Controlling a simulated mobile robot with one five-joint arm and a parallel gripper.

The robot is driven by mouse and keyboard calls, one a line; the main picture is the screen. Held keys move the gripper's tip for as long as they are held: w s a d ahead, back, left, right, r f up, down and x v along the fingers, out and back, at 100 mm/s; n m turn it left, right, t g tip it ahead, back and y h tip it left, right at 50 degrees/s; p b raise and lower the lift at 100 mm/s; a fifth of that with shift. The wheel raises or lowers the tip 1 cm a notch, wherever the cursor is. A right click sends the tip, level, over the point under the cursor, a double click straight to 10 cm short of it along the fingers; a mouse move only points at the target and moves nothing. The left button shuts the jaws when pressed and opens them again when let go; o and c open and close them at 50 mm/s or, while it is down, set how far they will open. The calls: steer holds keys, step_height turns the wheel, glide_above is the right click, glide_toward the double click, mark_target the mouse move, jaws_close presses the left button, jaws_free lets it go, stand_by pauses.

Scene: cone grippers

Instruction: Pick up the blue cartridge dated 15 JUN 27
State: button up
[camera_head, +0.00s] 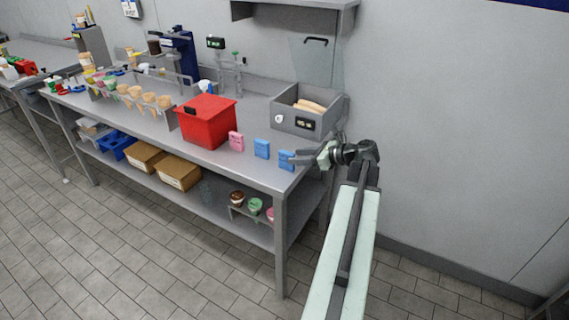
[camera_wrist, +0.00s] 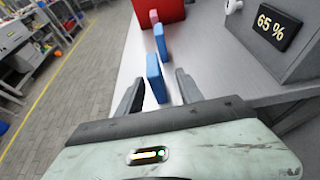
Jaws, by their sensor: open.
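Two blue cartridges stand upright near the front edge of the steel counter; no date can be read on either. In the head view, the right one (camera_head: 286,160) is right beside my gripper (camera_head: 303,157), and the other (camera_head: 262,148) stands to its left. In the wrist view, my gripper (camera_wrist: 159,76) is open, and the nearer blue cartridge (camera_wrist: 154,82) shows between its fingertips. I cannot tell whether the fingers touch it. The second blue cartridge (camera_wrist: 160,42) stands farther out, beyond the first.
A pink cartridge (camera_head: 236,141) and a red box (camera_head: 207,122) stand farther left on the counter (camera_head: 160,127). Behind the cartridges is a grey bin (camera_head: 294,121) with a display, reading 65 % in the wrist view (camera_wrist: 277,25). The shelf below holds cardboard boxes (camera_head: 178,172).

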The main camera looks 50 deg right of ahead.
mark_target(288, 153)
steer(key=b+x, duration=0.1)
steer(key=x, duration=0.1)
steer(key=b+x, duration=0.1)
steer(key=x, duration=0.1)
steer(key=shift+a+f, duration=0.25)
steer(key=shift+a, duration=0.2)
steer(key=shift+w+f, duration=0.1)
steer(key=shift+w, duration=0.2)
jaws_close()
step_height(288, 153, up, 4)
steer(key=p, duration=0.4)
steer(key=shift+s+r, duration=0.2)
steer(key=shift+r, duration=0.05)
steer(key=s+p, duration=0.1)
steer(key=s, duration=1.4)
steer(key=shift+s+a+r, duration=0.3)
steer(key=shift+s+r, duration=0.05)
steer(key=shift+r, duration=0.05)
